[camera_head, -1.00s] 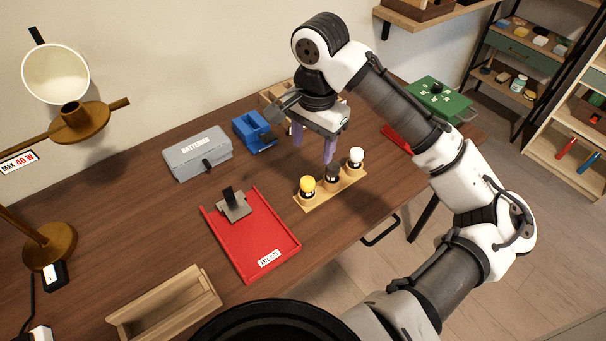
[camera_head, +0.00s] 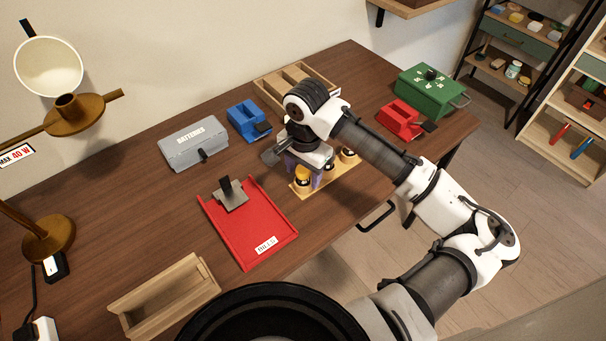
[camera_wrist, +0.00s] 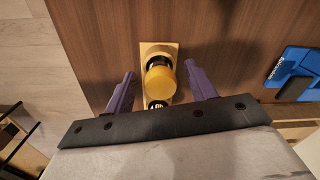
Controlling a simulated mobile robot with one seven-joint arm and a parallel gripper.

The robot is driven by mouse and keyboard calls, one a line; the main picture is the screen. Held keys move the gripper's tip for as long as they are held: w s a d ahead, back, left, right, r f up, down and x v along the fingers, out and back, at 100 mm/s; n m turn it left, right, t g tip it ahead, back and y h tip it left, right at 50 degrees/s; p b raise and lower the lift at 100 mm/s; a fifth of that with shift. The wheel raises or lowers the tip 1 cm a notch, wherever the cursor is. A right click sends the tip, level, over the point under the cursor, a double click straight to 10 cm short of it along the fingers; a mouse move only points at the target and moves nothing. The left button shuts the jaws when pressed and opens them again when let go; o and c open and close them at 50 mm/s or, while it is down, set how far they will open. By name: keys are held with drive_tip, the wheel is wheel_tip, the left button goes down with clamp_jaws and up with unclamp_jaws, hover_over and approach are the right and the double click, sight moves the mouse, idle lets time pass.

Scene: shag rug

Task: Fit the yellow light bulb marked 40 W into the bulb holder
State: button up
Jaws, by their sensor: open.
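The yellow bulb (camera_head: 302,174) stands at the left end of a wooden rack (camera_head: 301,192), with other bulbs to its right partly hidden by my gripper. My gripper (camera_head: 305,177) is open, pointing down over the rack, its purple fingers by the yellow bulb. In the wrist view the yellow bulb (camera_wrist: 160,84) lies between the two fingers, with a gap on each side. A dark label with white marks shows below it, too small to read fully. The bulb holder (camera_head: 67,101) is on the brass disc of the lamp at left, beside a "MAX 40 W" tag (camera_head: 17,156).
A red tray (camera_head: 246,225) lies left of the rack, with a wooden box (camera_head: 163,297) nearer me. A grey batteries case (camera_head: 194,143) and a blue object (camera_head: 246,121) stand behind. The lamp's cream shade (camera_head: 48,67) is close to the holder.

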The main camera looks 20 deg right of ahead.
drive_tip(key=shift+f, duration=0.2)
drive_tip(key=c, duration=1)
drive_tip(key=shift+r, duration=0.1)
drive_tip(key=shift+c, duration=0.2)
